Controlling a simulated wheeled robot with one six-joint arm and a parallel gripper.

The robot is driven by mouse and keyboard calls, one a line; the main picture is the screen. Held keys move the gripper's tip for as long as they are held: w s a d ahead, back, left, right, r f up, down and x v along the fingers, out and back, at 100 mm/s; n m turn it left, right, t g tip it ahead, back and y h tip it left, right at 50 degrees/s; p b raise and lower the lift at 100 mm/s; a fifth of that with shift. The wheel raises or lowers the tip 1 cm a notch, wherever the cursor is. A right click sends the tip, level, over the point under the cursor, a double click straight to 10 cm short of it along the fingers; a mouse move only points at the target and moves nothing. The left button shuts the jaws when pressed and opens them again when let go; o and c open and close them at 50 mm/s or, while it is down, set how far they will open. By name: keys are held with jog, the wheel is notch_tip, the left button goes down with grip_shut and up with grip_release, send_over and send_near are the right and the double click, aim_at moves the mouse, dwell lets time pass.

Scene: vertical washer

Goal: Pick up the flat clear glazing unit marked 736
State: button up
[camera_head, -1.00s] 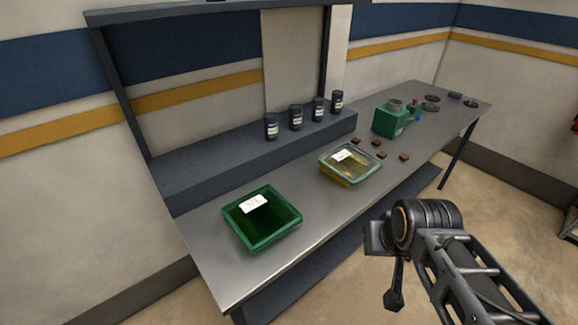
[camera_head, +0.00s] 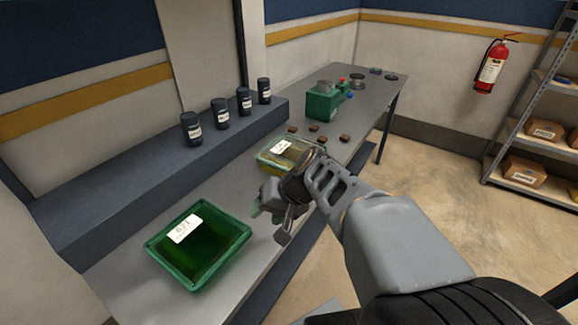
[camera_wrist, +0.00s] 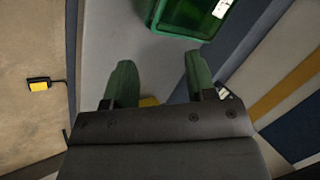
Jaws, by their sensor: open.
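The flat clear unit (camera_head: 271,158), yellowish with a white label, lies on the grey bench beyond my gripper. My arm hides its right part, and the label is too small to read. My gripper (camera_head: 264,208) hangs over the bench between it and a green unit (camera_head: 197,254). In the wrist view, my gripper (camera_wrist: 160,76) has its two green fingers spread apart with nothing held. A small yellow patch (camera_wrist: 149,101) shows between the finger bases; I cannot tell whether it is the clear unit. The green unit's edge also shows at the top there.
The green unit, with a white label, lies nearer on the bench (camera_head: 125,270). Small brown blocks (camera_head: 315,127) and a green box (camera_head: 322,104) stand beyond the clear unit. Dark canisters (camera_head: 221,113) line the raised shelf at the left. The floor right of the bench is open.

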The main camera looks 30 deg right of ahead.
jog(key=w+d+f+m+t+b, duration=0.2)
jog(key=d, duration=0.1)
jog(key=w+d+f+m+t+y+b, duration=0.1)
jog(key=w+d+f+m+t+b, duration=0.1)
jog(key=d, duration=0.2)
jog(key=w+d+f+m+t+b, duration=0.2)
jog(key=w+d+f+b, duration=0.1)
jog(key=d, duration=0.1)
jog(key=shift+t+y, duration=0.4)
jog(key=d+f+m+t+h+b, duration=0.2)
jog(key=d+m+t+h+b, duration=0.35)
jog(key=d, duration=0.95)
jog(key=t+p, duration=0.1)
jog(key=p, duration=0.1)
send_near(292, 154)
jog(key=shift+m, duration=0.25)
jog(key=s+d, duration=0.1)
jog(key=s+d+f, duration=0.1)
jog(key=d, duration=0.1)
jog(key=shift+s, duration=0.4)
jog(key=shift+w+a+p, duration=0.15)
jog(key=shift+w+p, duration=0.2)
jog(key=shift+w, duration=2.95)
grip_shut()
